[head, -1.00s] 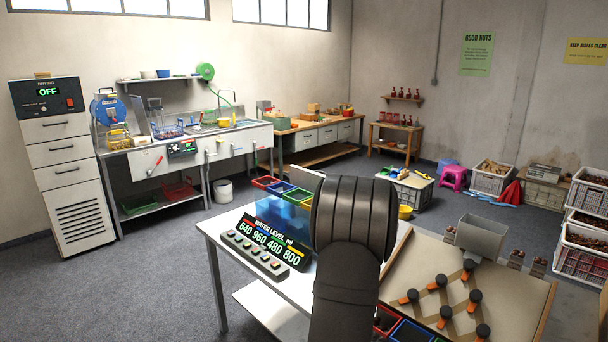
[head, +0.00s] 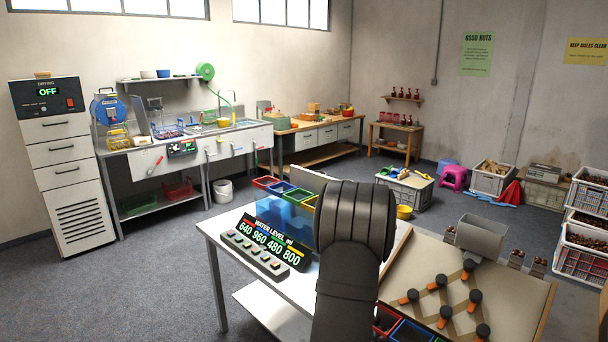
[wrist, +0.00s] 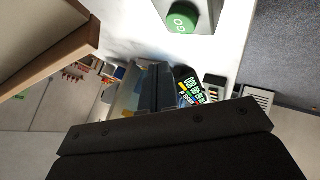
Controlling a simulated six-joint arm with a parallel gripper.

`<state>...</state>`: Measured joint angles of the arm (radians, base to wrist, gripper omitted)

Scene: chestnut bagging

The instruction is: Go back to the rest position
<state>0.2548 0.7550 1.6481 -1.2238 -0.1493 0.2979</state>
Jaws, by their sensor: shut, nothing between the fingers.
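My gripper (wrist: 153,88) shows in the wrist view as dark fingers together beyond a wide dark bar, with nothing held between them. In the head view my black arm stands in front of the white table (head: 226,262) and hides the gripper. In the wrist view a green GO button (wrist: 181,17) sits on a pale surface above the fingers. The water level display (wrist: 190,88) is just right of the fingers there. In the head view the display (head: 270,243) reads 640, 960, 480 and 800 and lies left of my arm.
Red, blue, green and yellow bins (head: 284,190) stand behind the display. A tan sloped board (head: 425,285) with several orange-and-black levers and a grey hopper (head: 481,236) lies right of my arm. Red and blue trays (head: 410,331) are at the bottom edge. Open floor lies left of the table.

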